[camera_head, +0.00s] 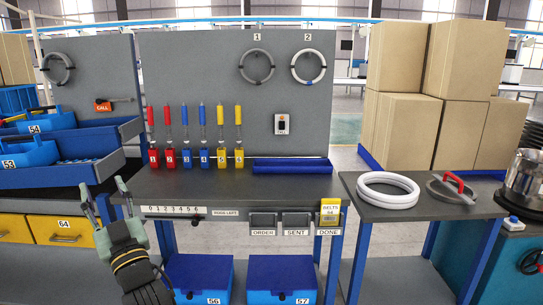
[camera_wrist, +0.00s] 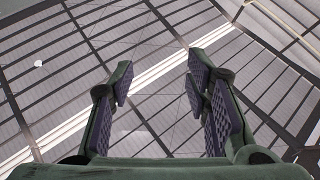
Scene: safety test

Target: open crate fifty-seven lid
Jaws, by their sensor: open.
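Crate fifty-seven (camera_head: 282,295) is a blue box below the workbench, labelled 57 on its front. Its blue lid (camera_head: 282,270) is shut. My gripper (camera_head: 105,195) is raised at the left of the head view, up and left of the crate and well apart from it. In the wrist view, my gripper (camera_wrist: 158,85) is open with nothing between its fingers, and only roof beams and panels show behind it.
A similar crate 56 (camera_head: 199,272) stands just left of crate 57. A side table (camera_head: 408,212) with white rings stands at right.

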